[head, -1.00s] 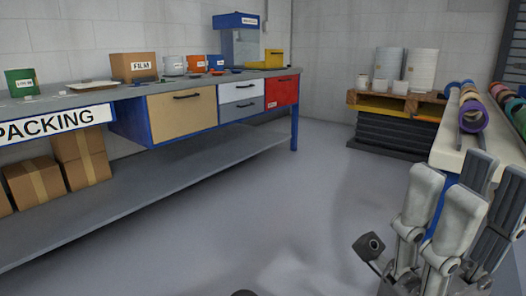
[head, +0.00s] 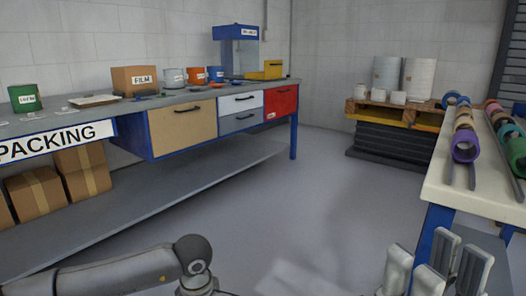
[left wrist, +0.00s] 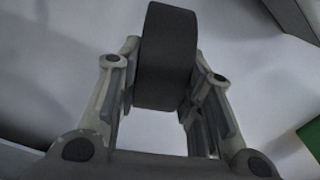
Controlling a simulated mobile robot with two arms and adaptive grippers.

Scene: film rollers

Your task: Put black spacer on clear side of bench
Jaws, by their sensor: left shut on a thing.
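The black spacer (left wrist: 167,55), a thick dark ring-like piece, is between the fingers of my left gripper (left wrist: 168,85) in the left wrist view. The gripper is shut on it, well above the grey floor. In the head view my left arm comes in at the bottom left, and its gripper is out of the picture. My right gripper (head: 433,265) is at the bottom right, in front of the white-topped bench (head: 440,182); its fingers stand apart with nothing seen between them. The blue-framed packing bench (head: 65,117) runs along the left wall.
Colored rolls, such as a purple one (head: 465,147), lie on rails on the white-topped bench. A pallet (head: 395,112) with white rolls stands at the back. On the packing bench are a green tub (head: 25,98), a film box (head: 135,80) and several small pieces. Floor between is clear.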

